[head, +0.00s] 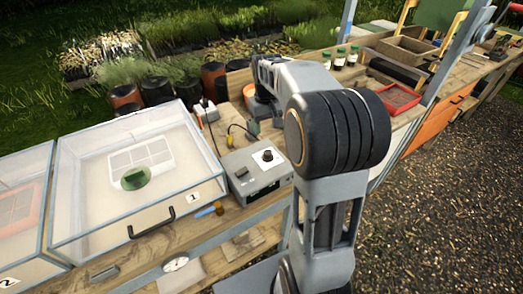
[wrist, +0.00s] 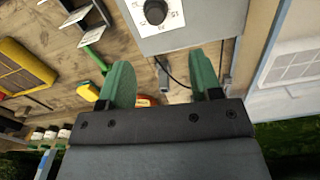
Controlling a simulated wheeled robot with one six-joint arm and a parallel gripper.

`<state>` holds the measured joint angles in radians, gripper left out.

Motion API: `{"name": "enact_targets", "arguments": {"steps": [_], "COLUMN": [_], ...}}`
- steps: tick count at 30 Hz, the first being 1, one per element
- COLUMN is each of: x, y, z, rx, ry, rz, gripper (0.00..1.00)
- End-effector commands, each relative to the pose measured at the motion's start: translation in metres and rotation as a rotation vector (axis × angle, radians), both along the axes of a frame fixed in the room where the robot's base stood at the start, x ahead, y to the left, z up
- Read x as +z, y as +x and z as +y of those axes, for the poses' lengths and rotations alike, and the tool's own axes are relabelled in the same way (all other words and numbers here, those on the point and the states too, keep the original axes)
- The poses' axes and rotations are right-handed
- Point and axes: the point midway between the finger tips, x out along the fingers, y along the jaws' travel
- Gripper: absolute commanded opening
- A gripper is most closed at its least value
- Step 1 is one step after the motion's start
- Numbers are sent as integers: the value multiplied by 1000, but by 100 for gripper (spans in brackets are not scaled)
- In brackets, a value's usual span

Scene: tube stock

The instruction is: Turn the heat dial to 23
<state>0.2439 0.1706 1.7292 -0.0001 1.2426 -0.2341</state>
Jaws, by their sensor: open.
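In the wrist view the dial (wrist: 155,11) is at the top edge, partly cut off, on the grey box face (wrist: 208,18). Its numbers are too small to read surely. My gripper (wrist: 162,78) has two green fingers, spread apart with nothing between them. The fingers are apart from the dial, which shows beyond them. In the head view my arm largely hides the gripper.
A glass-lidded case (head: 85,205) marked 1 stands left of the box. Cables (wrist: 163,72) run by the box. A red tray (head: 399,97) and lidded jars (head: 340,58) stand farther right on the bench.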

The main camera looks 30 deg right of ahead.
Motion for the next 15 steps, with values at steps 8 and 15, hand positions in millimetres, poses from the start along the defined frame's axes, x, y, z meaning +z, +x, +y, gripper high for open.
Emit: {"name": "enact_targets", "arguments": {"steps": [8,15], "x": [-55,-93], "y": [-2,-1], "z": [-4,-3], "rx": [-11,-8], "ry": [1,1], "rz": [5,3], "gripper": [58,58]}}
